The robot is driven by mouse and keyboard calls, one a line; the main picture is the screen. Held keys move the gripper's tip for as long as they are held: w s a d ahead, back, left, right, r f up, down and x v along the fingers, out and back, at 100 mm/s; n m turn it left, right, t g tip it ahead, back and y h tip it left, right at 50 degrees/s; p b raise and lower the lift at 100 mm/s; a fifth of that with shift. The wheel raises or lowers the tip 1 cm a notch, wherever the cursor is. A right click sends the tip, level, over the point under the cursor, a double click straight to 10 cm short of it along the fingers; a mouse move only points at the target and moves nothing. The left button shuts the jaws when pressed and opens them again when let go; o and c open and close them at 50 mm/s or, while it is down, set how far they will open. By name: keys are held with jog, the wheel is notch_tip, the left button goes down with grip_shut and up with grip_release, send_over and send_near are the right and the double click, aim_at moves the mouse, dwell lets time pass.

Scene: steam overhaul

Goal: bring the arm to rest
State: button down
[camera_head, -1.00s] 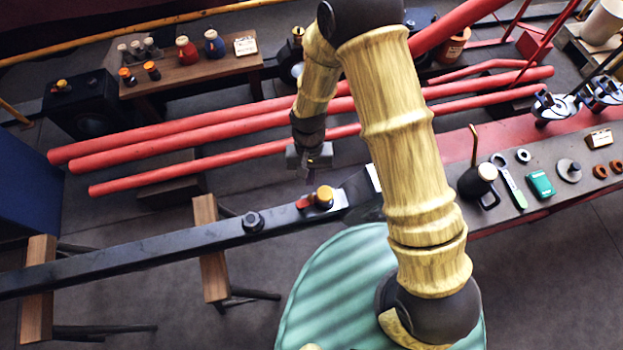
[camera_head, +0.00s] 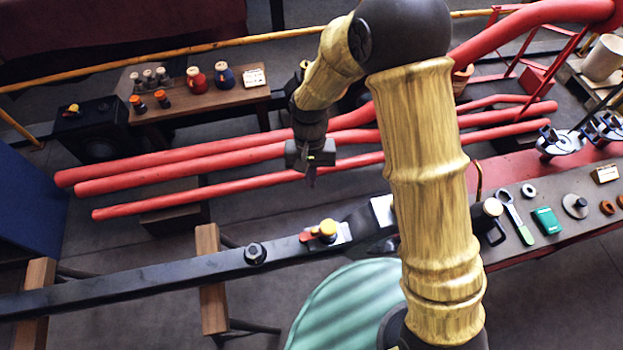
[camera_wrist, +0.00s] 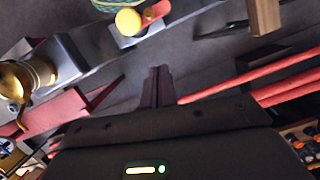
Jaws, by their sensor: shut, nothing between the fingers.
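My gripper (camera_head: 311,177) hangs pointing down at the end of my yellow-sleeved arm, in front of the red pipes in the head view. Its fingers are together, with nothing between them; the closed fingers also show in the wrist view (camera_wrist: 158,84). Below and slightly right of it in the head view is the dark bar (camera_head: 200,273) with a yellow knob (camera_head: 327,228) and a red part beside it. The knob also shows in the wrist view (camera_wrist: 129,21), apart from the fingers. My gripper touches nothing that I can see.
Red pipes (camera_head: 200,160) run behind my gripper. A wooden bench (camera_head: 200,97) with small pots stands at the back left. A workbench (camera_head: 520,200) with a spanner (camera_head: 514,217) and a green box (camera_head: 546,220) lies right. Wooden trestles (camera_head: 212,285) carry the bar.

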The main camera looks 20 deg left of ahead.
dwell(0.3)
jog(key=w+d+r+m+t+y+p, duration=0.1)
jog(key=w+d+r+m+t+p, duration=0.2)
jog(key=d+r, duration=0.95)
jog(key=s+d+r+t+p, duration=0.1)
jog(key=s+d+r, duration=0.1)
jog(key=d, duration=0.5)
jog(key=s+d+r+t+p, duration=0.1)
jog(key=s+d+r+p, duration=0.1)
jog(key=d, duration=0.5)
jog(key=v, duration=0.3)
jog(key=shift+s, duration=0.2)
jog(key=c, duration=2.2)
grip_release()
jog(key=c, duration=1.4)
grip_release()
jog(key=shift+o, duration=0.2)
